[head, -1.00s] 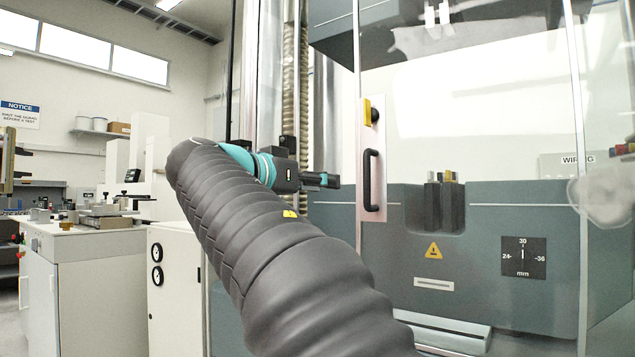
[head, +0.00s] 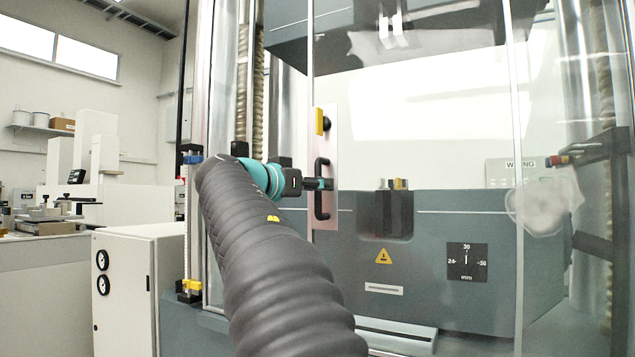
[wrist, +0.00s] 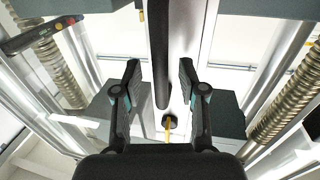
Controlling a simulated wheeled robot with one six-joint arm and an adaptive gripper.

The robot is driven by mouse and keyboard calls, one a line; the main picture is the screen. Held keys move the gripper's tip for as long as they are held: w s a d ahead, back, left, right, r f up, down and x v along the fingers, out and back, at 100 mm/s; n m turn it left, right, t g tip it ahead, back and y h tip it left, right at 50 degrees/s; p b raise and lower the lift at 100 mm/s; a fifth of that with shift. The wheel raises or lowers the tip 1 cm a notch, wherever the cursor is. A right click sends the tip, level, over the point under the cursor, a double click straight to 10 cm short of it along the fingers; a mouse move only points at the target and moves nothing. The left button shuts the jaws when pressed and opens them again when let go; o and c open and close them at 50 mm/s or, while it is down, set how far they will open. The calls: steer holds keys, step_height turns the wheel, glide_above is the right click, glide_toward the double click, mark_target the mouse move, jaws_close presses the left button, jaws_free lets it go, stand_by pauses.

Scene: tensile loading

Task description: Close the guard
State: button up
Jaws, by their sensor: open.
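The guard (head: 420,130) is a clear panel in front of the grey testing machine. Its metal edge strip (head: 325,150) carries a black bar handle (head: 320,188) and a yellow and black latch (head: 322,122). My gripper (head: 322,184) is at the handle in the head view, seen side-on. In the wrist view my gripper (wrist: 160,85) is open, with its two fingers apart on either side of the black handle (wrist: 160,50). I cannot tell whether a finger touches the handle.
The machine's lower grey block (head: 440,260) bears a dark grip fixture (head: 395,210) and a scale plate (head: 467,262). A white cabinet (head: 125,290) stands at the left. A ledge (head: 400,333) lies at the machine's lower front.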

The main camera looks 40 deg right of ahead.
steer(key=shift+w+d, duration=0.15)
steer(key=shift+d, duration=0.5)
